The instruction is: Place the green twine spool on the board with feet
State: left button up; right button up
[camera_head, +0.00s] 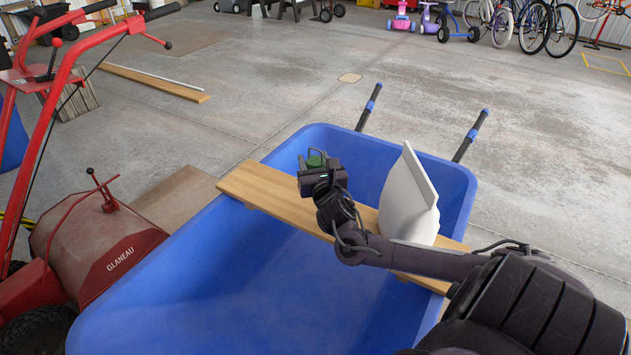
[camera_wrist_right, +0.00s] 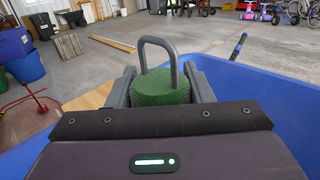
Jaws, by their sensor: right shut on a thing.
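My right gripper (camera_head: 314,164) is shut on the green twine spool (camera_wrist_right: 160,88), whose sides sit between the two fingers in the right wrist view. The spool has a grey loop handle on top and looks upright. The board with feet (camera_head: 262,190) is a light wooden plank lying across the blue wheelbarrow tub. The gripper and spool appear at the board's far edge; their exact height over it cannot be told. My left gripper is not in view.
A white, flat-sided object (camera_head: 408,205) stands on the board, right of the gripper. The blue wheelbarrow tub (camera_head: 230,290) surrounds the board, its handles pointing away. A red machine (camera_head: 110,250) stands at the left. The board's left part is bare.

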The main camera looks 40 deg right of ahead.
notch_tip(320, 180, down, 5)
jog(key=shift+r+b, duration=0.1)
jog(key=shift+b, duration=0.2)
notch_tip(320, 180, down, 4)
jog(key=shift+r+b, duration=0.2)
jog(key=shift+b, duration=0.15)
jog(key=shift+f, duration=0.25)
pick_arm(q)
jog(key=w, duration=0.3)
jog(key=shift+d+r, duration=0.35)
pick_arm(e)
jog(key=o, duration=1)
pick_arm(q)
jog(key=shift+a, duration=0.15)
pick_arm(e)
jog(key=shift+a, duration=0.1)
jog(key=p+v, duration=0.1)
jog(key=v, duration=0.9)
jog(key=shift+s+r, duration=0.1)
jog(key=shift+s, duration=0.2)
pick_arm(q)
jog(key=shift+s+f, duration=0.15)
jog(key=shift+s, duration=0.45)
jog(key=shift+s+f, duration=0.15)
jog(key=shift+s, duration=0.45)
pick_arm(e)
jog(key=shift+s+a, duration=0.4)
jog(key=shift+s, duration=0.2)
